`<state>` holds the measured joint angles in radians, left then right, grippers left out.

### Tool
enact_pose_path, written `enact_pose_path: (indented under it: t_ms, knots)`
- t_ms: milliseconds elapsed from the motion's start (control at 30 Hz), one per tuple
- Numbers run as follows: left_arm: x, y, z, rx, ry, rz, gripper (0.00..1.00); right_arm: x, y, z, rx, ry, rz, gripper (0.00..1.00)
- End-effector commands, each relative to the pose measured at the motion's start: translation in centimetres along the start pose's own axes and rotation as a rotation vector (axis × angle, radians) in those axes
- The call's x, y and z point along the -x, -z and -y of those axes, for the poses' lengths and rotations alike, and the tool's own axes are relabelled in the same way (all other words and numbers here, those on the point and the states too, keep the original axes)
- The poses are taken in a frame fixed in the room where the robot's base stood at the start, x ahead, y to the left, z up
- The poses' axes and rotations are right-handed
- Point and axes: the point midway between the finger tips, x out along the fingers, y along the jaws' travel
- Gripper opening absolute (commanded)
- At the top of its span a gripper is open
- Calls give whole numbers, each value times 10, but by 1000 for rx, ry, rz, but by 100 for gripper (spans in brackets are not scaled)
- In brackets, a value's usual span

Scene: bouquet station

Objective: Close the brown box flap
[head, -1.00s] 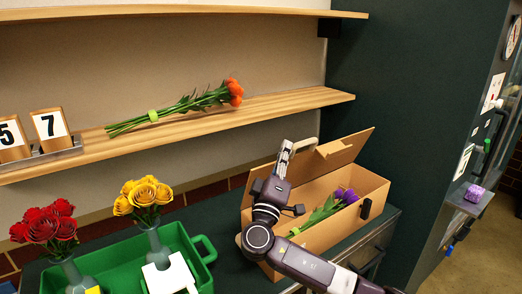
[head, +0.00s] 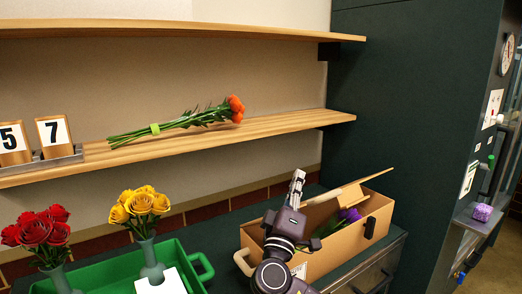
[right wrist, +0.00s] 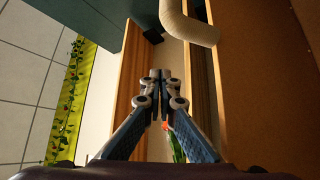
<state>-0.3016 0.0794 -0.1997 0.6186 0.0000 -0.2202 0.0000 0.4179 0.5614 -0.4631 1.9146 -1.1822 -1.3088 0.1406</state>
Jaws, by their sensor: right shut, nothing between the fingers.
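The brown box (head: 345,247) stands on the dark counter at the right. Its flap (head: 350,188) is raised at a slant above the opening and looks nearly edge-on. Purple flowers (head: 349,215) show inside the box. My right gripper (head: 298,178) is shut and empty, upright at the left end of the flap; I cannot tell whether it touches it. In the right wrist view its closed fingertips (right wrist: 160,76) are beside a large brown panel (right wrist: 262,90), apparently part of the box. A beige curved handle (right wrist: 187,24) is beyond them. My left gripper is not in view.
A green tray (head: 200,268) with red roses (head: 37,232) and yellow roses (head: 140,205) in vases stands to the left. An orange bouquet (head: 190,118) lies on the wooden shelf (head: 270,126) above. A dark cabinet wall (head: 410,110) rises behind the box on the right.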

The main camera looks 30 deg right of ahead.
Motion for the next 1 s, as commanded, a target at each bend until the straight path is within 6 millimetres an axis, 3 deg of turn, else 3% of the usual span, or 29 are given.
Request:
enact_pose_path:
  t_ms: [333,800,1000]
  knots:
    - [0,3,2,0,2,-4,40,10,0,1,-1,3,0,0]
    - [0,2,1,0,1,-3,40,100,0,1,-1,4,1,0]
    - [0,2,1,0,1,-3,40,118,0,0,-1,0,0,0]
